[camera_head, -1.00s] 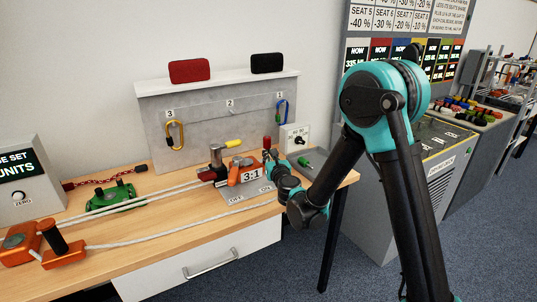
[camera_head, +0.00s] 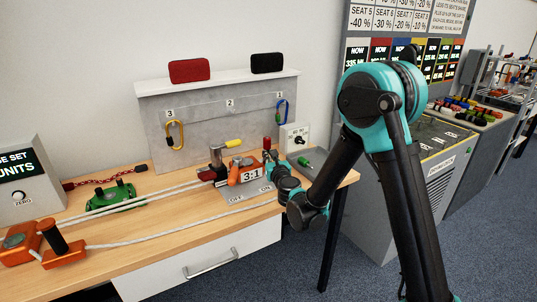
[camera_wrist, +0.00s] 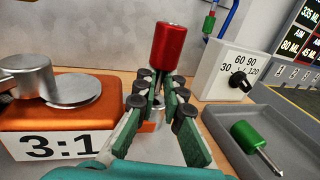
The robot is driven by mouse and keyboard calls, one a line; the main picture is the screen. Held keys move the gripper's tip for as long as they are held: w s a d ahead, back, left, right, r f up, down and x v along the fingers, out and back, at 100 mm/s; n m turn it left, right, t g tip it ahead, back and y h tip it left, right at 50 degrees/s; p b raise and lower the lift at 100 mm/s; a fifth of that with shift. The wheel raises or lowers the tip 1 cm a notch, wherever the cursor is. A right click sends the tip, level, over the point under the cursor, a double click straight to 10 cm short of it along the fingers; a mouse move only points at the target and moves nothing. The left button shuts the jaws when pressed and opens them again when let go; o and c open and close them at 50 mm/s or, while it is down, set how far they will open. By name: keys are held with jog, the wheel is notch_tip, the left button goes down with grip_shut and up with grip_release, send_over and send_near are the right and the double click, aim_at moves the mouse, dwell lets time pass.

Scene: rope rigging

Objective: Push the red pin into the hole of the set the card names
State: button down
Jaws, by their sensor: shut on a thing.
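The red pin (camera_wrist: 168,48) stands upright between the fingertips of my gripper (camera_wrist: 160,88) in the wrist view. My gripper is shut on its lower part. The pin's red head also shows in the head view (camera_head: 267,143). The orange set marked 3:1 (camera_wrist: 65,125) is just left of the fingers; it sits on the bench in the head view (camera_head: 248,163). A metal ring and an orange part lie under the fingertips. The fingers hide the pin's lower end, so I cannot tell how deep it sits. No card naming a set is readable.
A green pin (camera_wrist: 246,132) lies in a grey tray (camera_wrist: 285,125) at the right. A dial box (camera_wrist: 235,75) stands behind it. Ropes (camera_head: 150,196) run left to orange blocks (camera_head: 62,250). A grey board (camera_head: 215,125) holds carabiners. A green device (camera_head: 113,197) lies at the left.

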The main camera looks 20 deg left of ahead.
jog(key=shift+f, duration=1.15)
jog(key=c, duration=1.6)
grip_release()
jog(key=shift+o, duration=0.2)
jog(key=shift+a, duration=0.1)
jog(key=shift+r, duration=0.7)
notch_tip(320, 180, up, 8)
jog(key=shift+d+r, duration=0.2)
jog(key=shift+r, duration=0.05)
